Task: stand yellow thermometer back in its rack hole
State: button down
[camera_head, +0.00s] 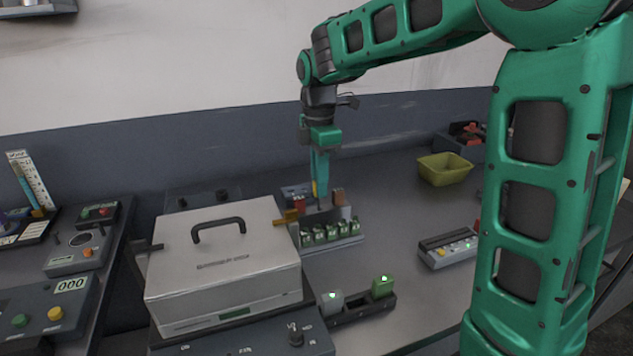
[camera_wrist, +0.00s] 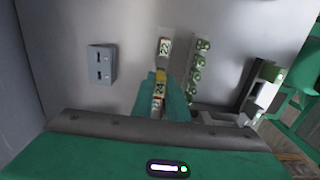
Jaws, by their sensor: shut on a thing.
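My gripper (camera_head: 319,180) points down over the rack at the back of the bench, beside the steel box. Its teal fingers are shut on the yellow thermometer, of which a small yellow part (camera_head: 314,188) shows between them. In the wrist view the yellow thermometer (camera_wrist: 161,76) shows at the tips of my gripper (camera_wrist: 160,98). The rack (camera_head: 345,241) holds several green-capped pieces along its front. In the wrist view, number tags 22 (camera_wrist: 164,46) and 24 lie in line with the fingers. The thermometer's lower end and the rack hole are hidden, so I cannot tell whether they meet.
A steel lidded box (camera_head: 225,265) stands close left of the rack. A two-slot holder with green lights (camera_head: 360,307) is in front. A yellow bin (camera_head: 444,169) and a button panel (camera_head: 448,248) are at right. Bare bench lies between rack and bin.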

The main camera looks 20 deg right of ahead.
jog(key=shift+f, duration=1.8)
dwell(1.1)
jog(key=c, duration=1.7)
grip_release()
jog(key=shift+o, duration=0.2)
notch_tip(320, 180, up, 11)
jog(key=shift+a+f, duration=0.1)
